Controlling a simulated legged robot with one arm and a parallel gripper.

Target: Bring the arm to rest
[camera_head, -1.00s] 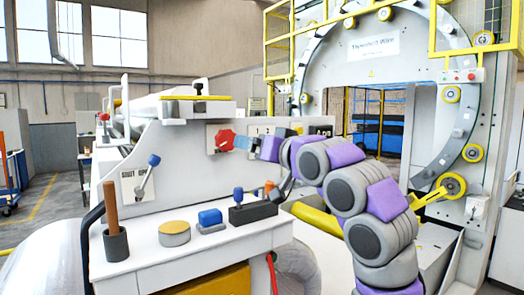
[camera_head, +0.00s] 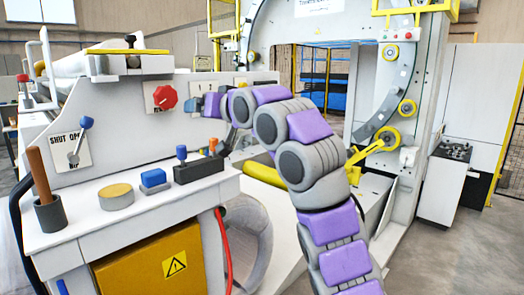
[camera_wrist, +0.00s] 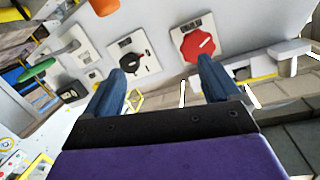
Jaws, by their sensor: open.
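My gripper (camera_head: 205,103) is in front of the upright white panel of the machine in the head view, at the end of my purple and grey arm. In the wrist view its two blue fingers (camera_wrist: 160,85) are spread apart with nothing between them. A red knob (camera_head: 165,98) on the panel is left of my gripper and apart from it. The red knob also shows in the wrist view (camera_wrist: 198,45), just beyond the right finger. A black rotary switch (camera_wrist: 132,63) is on the panel beyond the left finger.
A white shelf (camera_head: 75,235) carries a grey cup (camera_head: 49,213) with a brown stick, a yellow-topped disc (camera_head: 115,196), a blue block (camera_head: 154,180) and a black lever box (camera_head: 199,170). A large ring frame (camera_head: 395,120) stands at right. Floor (camera_head: 470,240) is free at far right.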

